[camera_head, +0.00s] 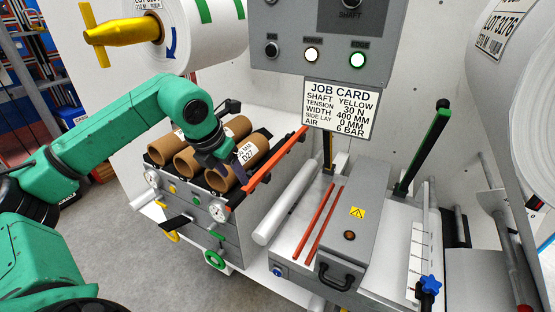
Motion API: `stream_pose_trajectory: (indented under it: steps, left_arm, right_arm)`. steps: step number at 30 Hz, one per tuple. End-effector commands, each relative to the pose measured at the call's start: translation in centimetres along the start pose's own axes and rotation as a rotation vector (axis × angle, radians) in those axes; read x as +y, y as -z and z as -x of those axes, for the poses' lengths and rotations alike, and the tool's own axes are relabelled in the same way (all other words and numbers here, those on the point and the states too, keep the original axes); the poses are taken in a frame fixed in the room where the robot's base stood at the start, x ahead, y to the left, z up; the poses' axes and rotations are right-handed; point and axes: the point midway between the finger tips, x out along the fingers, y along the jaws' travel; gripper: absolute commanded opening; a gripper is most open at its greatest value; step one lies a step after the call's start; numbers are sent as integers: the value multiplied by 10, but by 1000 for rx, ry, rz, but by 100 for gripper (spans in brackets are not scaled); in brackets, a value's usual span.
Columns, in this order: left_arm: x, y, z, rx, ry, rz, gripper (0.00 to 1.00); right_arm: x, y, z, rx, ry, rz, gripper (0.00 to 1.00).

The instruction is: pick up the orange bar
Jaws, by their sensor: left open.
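A long straight orange bar (276,158) slants along the right edge of the grey cabinet top, beside the brown cardboard tubes (221,178). My left arm comes in from the left, and my left gripper (228,163) is over the rightmost tube, a short way left of the bar. The gripper is open and apart from the bar. Its dark fingers are small and partly hidden by my green wrist. My right gripper is not in view.
Two thinner orange-red strips (318,224) lie on the machine right of a pale roller (287,200). A job card (340,108) hangs below the control box (320,45). A black post with a green edge (424,147) stands at right. A yellow shaft carries a white roll (200,35) above.

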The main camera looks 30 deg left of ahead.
Motion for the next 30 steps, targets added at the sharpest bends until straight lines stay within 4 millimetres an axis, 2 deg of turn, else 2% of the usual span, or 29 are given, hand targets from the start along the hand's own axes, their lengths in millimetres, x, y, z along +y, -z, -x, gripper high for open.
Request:
stream_pose_trajectory:
  steps: [13, 20, 25, 30]
  left_arm:
    - [2, -2, -72, 1, 5, -2, 60]
    - [2, -1, -79, -1, 4, -1, 60]
    - [2, -1, -78, -1, 4, -2, 0]
    - [2, -2, -78, -4, 4, -2, 0]
  right_arm:
    - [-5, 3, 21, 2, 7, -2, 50]
    - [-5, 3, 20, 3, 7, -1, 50]
    - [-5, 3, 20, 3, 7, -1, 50]
    - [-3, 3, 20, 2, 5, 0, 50]
